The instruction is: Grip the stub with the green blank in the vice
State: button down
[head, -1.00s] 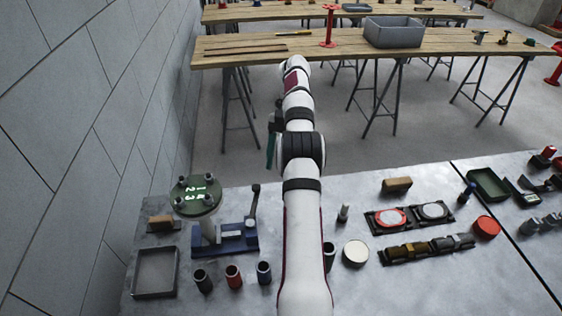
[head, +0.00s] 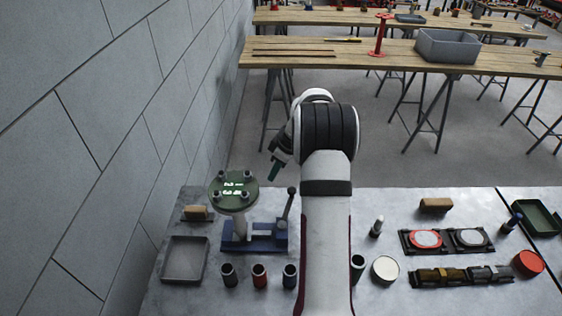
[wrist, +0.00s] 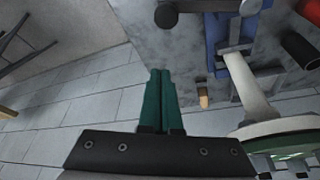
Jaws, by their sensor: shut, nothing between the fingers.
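The stub (head: 239,225) is a pale upright pipe with a round green blank (head: 233,190) on top. The blank has pale markings and several bolts. The stub stands at the left part of the blue vice (head: 262,238); whether the jaws clamp it I cannot tell. The vice lever (head: 286,210) stands up at its right. My gripper (head: 272,174), with green fingers, is in the air to the right of the blank, apart from it. In the wrist view, its fingers (wrist: 160,75) are shut and empty. There the stub (wrist: 250,92) and blank (wrist: 275,132) lie to the right.
A grey tray (head: 184,260) lies left of the vice, with several dark cups (head: 260,276) in front. A wooden-backed brush (head: 196,211) lies behind the tray. A wall borders the bench's left. Parts and a red tin (head: 528,263) fill the right.

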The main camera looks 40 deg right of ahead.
aim_at(287, 208)
jog(key=s+f, duration=0.1)
jog(key=s+d+f, duration=0.1)
jog(key=s, duration=0.1)
jog(key=shift+s+d, duration=0.1)
jog(key=shift+d, duration=0.05)
jog(key=shift+r, duration=0.1)
jog(key=shift+s+d+m, duration=0.15)
jog(key=shift+s+m, duration=0.15)
jog(key=shift+m, duration=0.1)
